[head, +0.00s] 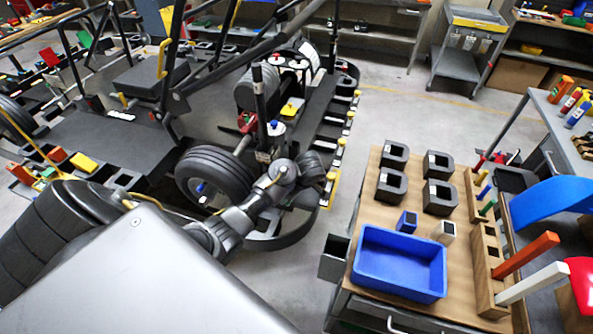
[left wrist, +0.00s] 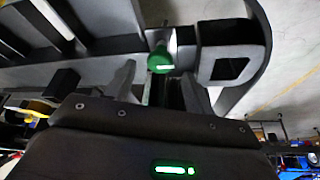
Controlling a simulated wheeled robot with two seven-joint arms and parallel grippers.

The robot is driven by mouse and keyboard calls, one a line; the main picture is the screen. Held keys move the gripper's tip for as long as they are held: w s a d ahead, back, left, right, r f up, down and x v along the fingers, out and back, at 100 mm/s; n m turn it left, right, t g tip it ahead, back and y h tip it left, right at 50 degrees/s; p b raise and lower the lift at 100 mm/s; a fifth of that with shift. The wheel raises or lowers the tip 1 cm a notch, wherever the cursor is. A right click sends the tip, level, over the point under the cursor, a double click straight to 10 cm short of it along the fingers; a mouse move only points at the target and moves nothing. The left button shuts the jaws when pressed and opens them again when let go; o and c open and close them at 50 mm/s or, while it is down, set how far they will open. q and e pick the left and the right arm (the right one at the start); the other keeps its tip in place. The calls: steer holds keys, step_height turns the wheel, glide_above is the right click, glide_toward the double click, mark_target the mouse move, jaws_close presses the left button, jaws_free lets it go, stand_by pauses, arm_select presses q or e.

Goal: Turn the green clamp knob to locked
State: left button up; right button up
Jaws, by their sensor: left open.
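The green clamp knob (left wrist: 160,60) shows in the left wrist view, just ahead of my left gripper. It has a pale mark on its lower edge and sits on a dark bar, beside a square-holed block (left wrist: 228,68). My left gripper (left wrist: 159,72) is open. Its two fingers stand to the left and right of the knob, with gaps on both sides. I cannot tell how deep the knob lies between them. In the head view my left arm (head: 240,218) reaches over the kart's front, and I cannot make out the green knob there. My right gripper is not in view.
The kart's tyre (head: 215,177) and steering-side parts crowd my left arm. A wooden-topped cart on the right carries a blue bin (head: 400,264), several black blocks (head: 440,197) and a tool rack (head: 490,268). Clear floor (head: 400,100) lies behind the cart.

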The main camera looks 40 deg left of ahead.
arm_select(q)
steer(key=shift+x, duration=1.2)
steer(key=shift+c, duration=0.2)
